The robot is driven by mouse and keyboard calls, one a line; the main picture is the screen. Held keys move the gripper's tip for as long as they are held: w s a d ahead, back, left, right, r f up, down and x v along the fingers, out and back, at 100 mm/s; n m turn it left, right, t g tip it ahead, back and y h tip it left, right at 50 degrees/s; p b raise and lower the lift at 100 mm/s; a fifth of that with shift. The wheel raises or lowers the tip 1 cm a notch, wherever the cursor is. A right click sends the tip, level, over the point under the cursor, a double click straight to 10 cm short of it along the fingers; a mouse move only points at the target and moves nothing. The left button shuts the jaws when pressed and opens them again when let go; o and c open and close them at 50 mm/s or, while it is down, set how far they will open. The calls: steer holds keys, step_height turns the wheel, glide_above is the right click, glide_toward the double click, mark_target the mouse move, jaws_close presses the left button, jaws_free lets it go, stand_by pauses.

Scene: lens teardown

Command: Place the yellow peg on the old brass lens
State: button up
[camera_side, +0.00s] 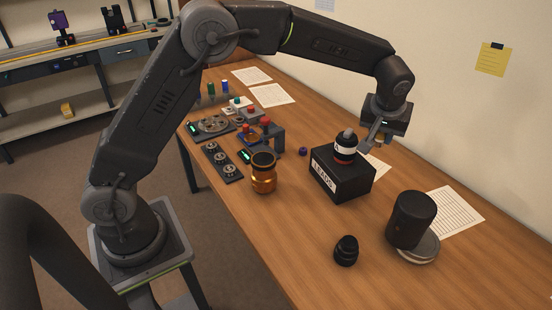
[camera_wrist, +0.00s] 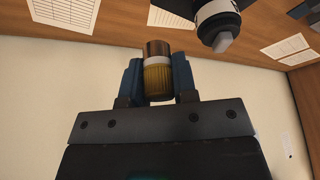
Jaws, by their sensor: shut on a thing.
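The old brass lens (camera_side: 264,178) stands upright on the wooden table, left of the middle in the side view, with a dark rim at its top. My gripper (camera_side: 381,138) is above the table's far side, to the right of the lens and well apart from it. In the wrist view its two blue fingers (camera_wrist: 159,80) are shut on the yellow peg (camera_wrist: 158,78), which has a ribbed yellow body, a pale band and a brown end. In the side view the peg is small and partly hidden by the gripper.
A black labelled box (camera_side: 342,180) bears a dark bottle with a white band (camera_side: 345,149), close to my gripper. Dark trays (camera_side: 222,162) lie left of the lens.

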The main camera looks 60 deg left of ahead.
steer(key=s+a+r+n, duration=0.1)
steer(key=s+a, duration=0.2)
steer(key=a, duration=0.4)
steer(key=s+a+r+n, duration=0.1)
steer(key=s+a, duration=0.1)
steer(key=a, duration=0.4)
steer(key=s+a+n+g+y, duration=0.1)
steer(key=s+a+n, duration=0.1)
steer(key=s+a, duration=0.75)
steer(key=s+a+n+g+y, duration=0.1)
steer(key=s+a+n, duration=0.1)
steer(key=s+a, duration=0.75)
glide_above(263, 154)
steer(key=d, duration=0.1)
steer(key=f, duration=0.7)
steer(key=shift+s+f, duration=0.3)
steer(key=shift+s, duration=0.1)
steer(key=shift+d+f, duration=0.15)
steer(key=shift+f, duration=1.9)
steer(key=shift+f, duration=0.1)
steer(key=o, duration=0.9)
